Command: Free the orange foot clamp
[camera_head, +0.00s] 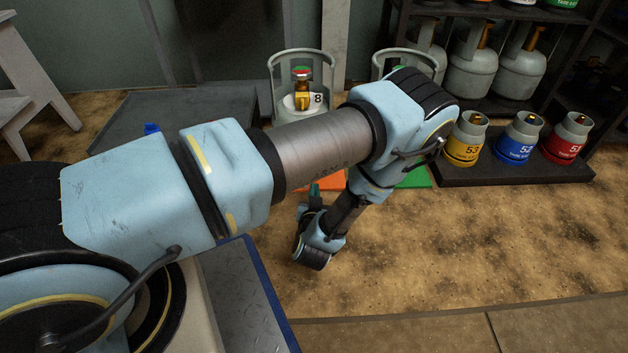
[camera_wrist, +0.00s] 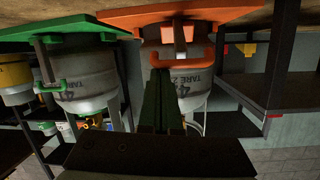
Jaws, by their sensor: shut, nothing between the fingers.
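In the wrist view, which is upside down, the orange foot clamp (camera_wrist: 200,56) is a bar with upright orange parts at the foot of a grey cylinder (camera_wrist: 192,88). The cylinder stands on an orange plate (camera_wrist: 235,16). My gripper (camera_wrist: 161,72) is shut and empty, its dark green fingers pointing at the clamp bar. The tips overlap the bar's left part in the picture; I cannot tell whether they touch. In the head view, the orange plate (camera_head: 322,181) is mostly hidden by my arm, and the clamp cannot be made out.
Yellow (camera_head: 463,140), blue (camera_head: 518,138) and red (camera_head: 566,138) small cylinders stand on a dark platform at right. The front floor is clear.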

